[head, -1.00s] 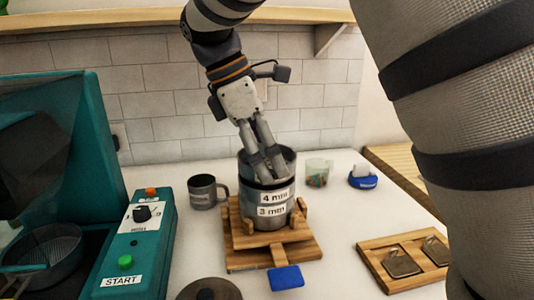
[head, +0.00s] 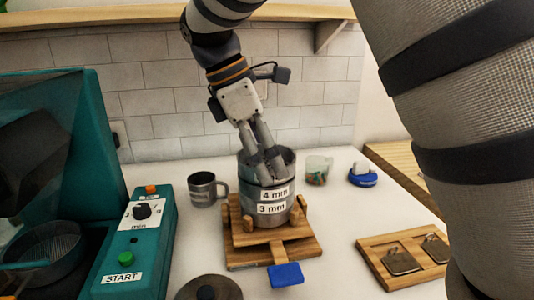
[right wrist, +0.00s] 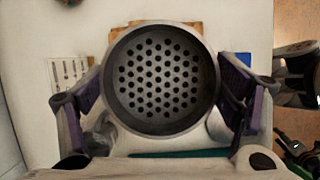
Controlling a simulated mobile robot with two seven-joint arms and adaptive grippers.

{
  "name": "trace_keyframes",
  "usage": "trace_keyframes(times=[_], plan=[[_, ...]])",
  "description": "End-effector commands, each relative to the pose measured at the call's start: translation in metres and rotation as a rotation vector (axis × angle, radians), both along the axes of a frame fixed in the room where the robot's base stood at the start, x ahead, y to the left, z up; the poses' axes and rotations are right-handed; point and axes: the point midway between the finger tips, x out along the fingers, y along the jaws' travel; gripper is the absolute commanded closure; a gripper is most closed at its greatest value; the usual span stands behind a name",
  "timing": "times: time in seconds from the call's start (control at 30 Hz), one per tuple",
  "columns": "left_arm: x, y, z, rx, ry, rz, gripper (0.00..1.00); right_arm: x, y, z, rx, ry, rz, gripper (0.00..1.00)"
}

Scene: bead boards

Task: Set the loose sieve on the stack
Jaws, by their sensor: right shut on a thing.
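The sieve labelled 4 mm (head: 274,194) is a round grey metal cylinder directly above the sieve labelled 3 mm (head: 271,209), lined up and apparently touching it. I cannot tell whether it is fully seated. The stack stands on a wooden base (head: 245,257) with upright pegs and a blue tab. My right gripper (head: 268,165) reaches down from above at the 4 mm sieve and is shut on it. In the right wrist view the sieve's perforated floor (right wrist: 160,75) shows empty between the purple-padded fingers (right wrist: 160,90). My left gripper is not in view.
A teal machine with a START control box (head: 135,245) and a grey pan (head: 45,250) stand left. A mug (head: 207,190) is behind, a round lid (head: 208,290) in front. A clear cup (head: 318,170), blue item (head: 362,177) and wooden tray (head: 385,281) lie right.

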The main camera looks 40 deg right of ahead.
Motion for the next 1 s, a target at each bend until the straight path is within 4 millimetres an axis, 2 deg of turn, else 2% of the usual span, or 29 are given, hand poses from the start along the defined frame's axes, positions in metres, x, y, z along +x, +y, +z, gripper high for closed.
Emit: trace_keyframes(times=[0.83, 0.87, 0.9, 0.93, 1.0], plan=[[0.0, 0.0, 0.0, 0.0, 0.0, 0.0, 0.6, -0.0002, -0.0003, -0.0037, 0.0, 0.0, 0.0, 0.45], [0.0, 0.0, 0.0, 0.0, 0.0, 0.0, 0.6, -0.0002, -0.0003, -0.0037, 0.0, 0.0, 0.0, 0.12], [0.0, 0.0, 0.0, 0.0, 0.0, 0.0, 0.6, -0.0002, -0.0003, -0.0037, 0.0, 0.0, 0.0, 0.03], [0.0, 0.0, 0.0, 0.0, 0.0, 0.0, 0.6, -0.0002, -0.0003, -0.0037, 0.0, 0.0, 0.0, 0.0], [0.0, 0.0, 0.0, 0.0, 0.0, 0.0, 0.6, -0.0002, -0.0003, -0.0037, 0.0, 0.0, 0.0, 0.0]])
